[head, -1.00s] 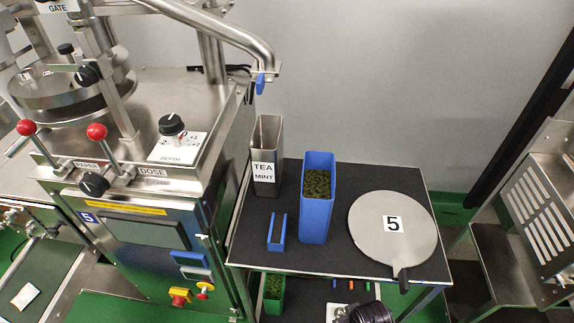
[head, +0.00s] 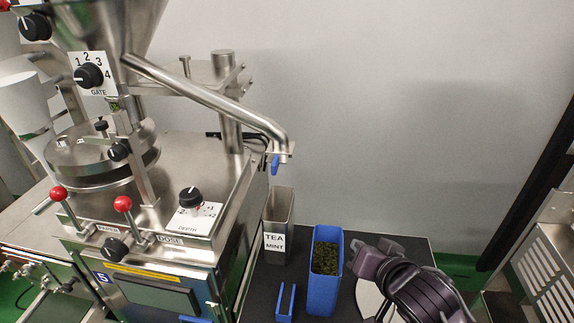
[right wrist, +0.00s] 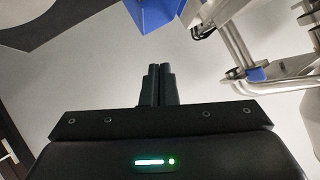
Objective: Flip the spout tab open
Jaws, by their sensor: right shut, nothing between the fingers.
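The spout (head: 210,95) is a steel pipe sloping down to the right from the hopper. Its tab (head: 275,165) is small and blue and hangs down at the pipe's lower end. In the right wrist view the blue tab (right wrist: 257,74) shows at the right, beside the steel pipe. My right gripper's fingers (right wrist: 157,85) are shut and empty, apart from the tab. In the head view my right arm shows at the lower right, and its fingertips cannot be made out. My left gripper is out of view.
A steel tin (head: 279,222) labelled TEA MINT stands below the spout. A blue bin (head: 323,295) of green leaves and a small blue holder (head: 285,302) stand on the dark table. My arm partly covers a round disc (head: 368,298). The space before the wall is clear.

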